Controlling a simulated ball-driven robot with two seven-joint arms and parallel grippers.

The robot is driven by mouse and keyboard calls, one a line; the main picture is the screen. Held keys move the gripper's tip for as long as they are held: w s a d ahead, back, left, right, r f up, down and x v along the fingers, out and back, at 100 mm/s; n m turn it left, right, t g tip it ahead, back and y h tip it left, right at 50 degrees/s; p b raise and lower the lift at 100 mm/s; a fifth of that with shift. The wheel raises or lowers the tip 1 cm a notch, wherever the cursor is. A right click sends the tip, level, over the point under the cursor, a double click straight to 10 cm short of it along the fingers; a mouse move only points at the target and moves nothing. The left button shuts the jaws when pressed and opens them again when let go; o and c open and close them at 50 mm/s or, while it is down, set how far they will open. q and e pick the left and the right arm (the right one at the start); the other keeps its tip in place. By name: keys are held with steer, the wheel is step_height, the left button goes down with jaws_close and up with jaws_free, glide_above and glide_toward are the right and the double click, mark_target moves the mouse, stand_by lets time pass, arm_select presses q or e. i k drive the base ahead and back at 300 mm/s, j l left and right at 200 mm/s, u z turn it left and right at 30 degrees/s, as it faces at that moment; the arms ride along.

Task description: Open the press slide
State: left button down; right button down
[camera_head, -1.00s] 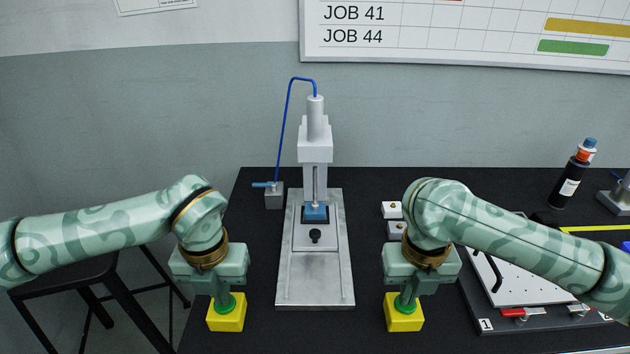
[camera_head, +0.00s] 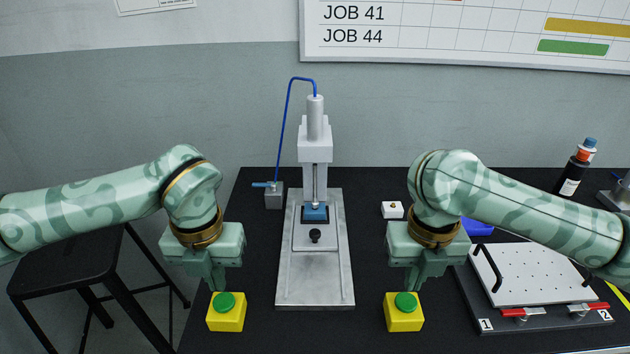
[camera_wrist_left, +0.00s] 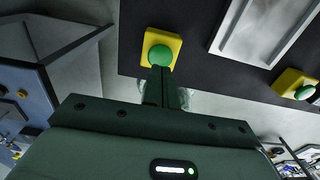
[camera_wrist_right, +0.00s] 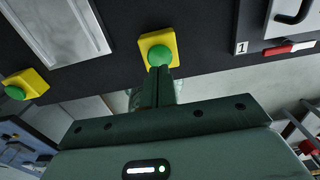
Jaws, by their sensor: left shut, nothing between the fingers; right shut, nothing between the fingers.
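The grey press (camera_head: 315,145) stands upright at the middle of the black table. Its slide (camera_head: 301,240), a flat plate with a black knob (camera_head: 316,236), lies on the long metal base (camera_head: 315,285). A blue part (camera_head: 315,213) sits behind the knob under the press rod. My left gripper (camera_head: 217,287) is shut and empty, just above and behind a yellow box with a green button (camera_head: 225,302). My right gripper (camera_head: 411,287) is shut and empty, above and behind a second such button (camera_head: 405,302). Both grippers are apart from the knob, one on each side.
A white perforated plate with black handles (camera_head: 535,275) lies on a dark base with red clamps at the right. A dark bottle (camera_head: 573,172) stands at the back right. A small valve block (camera_head: 274,197) with a blue hose is left of the press. Space before the press base is clear.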

mark_target(308, 235)
steer(key=k, duration=1)
